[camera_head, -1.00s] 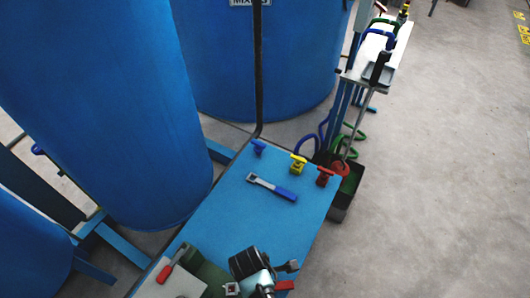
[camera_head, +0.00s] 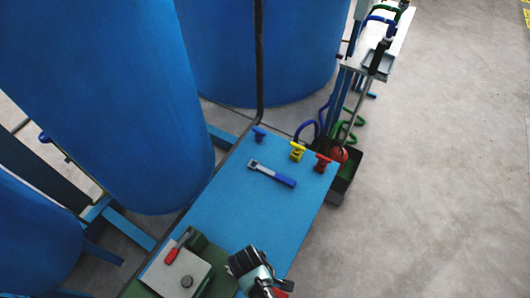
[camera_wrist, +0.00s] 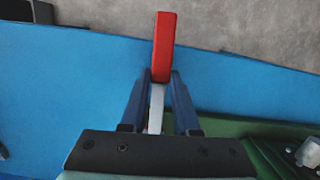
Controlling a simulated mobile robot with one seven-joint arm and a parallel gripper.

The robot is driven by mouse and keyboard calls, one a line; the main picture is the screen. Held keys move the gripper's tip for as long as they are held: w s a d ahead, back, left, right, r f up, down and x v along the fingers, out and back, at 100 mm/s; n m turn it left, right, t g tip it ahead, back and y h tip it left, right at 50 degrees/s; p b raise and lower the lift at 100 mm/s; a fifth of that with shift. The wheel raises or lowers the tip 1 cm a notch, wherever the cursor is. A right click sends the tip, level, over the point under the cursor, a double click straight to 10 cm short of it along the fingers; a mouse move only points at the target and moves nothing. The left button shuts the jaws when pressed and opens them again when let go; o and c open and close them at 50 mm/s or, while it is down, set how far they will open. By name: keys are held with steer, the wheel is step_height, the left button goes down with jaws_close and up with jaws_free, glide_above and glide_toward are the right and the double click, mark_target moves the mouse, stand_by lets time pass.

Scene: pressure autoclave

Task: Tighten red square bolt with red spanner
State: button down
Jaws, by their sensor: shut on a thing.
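My gripper (camera_head: 266,288) is at the bottom of the head view, over the near end of the blue table. In the wrist view my gripper (camera_wrist: 158,98) is shut on the grey shaft of the red spanner. The spanner's red handle (camera_wrist: 163,47) points away from the palm; its far end is hidden under the gripper. A bit of red handle also shows beside the gripper in the head view (camera_head: 284,285). A small square fitting (camera_head: 187,281) sits on a grey block, left of my gripper and apart from it. It may be the red square bolt; it is too small to tell.
The grey block (camera_head: 160,276) carries a red lever (camera_head: 177,247). A blue-handled tool (camera_head: 272,173) lies on the blue table (camera_head: 225,205). Blue (camera_head: 259,134), yellow (camera_head: 297,151) and red (camera_head: 322,163) valves line the far edge. Large blue tanks (camera_head: 110,110) stand left and behind.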

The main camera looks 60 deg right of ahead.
steer(key=shift+w+a+r+m, duration=0.1)
steer(key=shift+w+a+m, duration=0.3)
steer(key=shift+a+m, duration=0.3)
steer(key=shift+d, duration=0.1)
steer(key=c, duration=0.6)
jaws_free()
steer(key=shift+s, duration=0.2)
steer(key=r, duration=0.4)
steer(key=w+r+p, duration=0.1)
steer(key=r, duration=0.3)
steer(key=w+r, duration=0.1)
steer(key=r, duration=0.3)
steer(key=shift+r, duration=0.35)
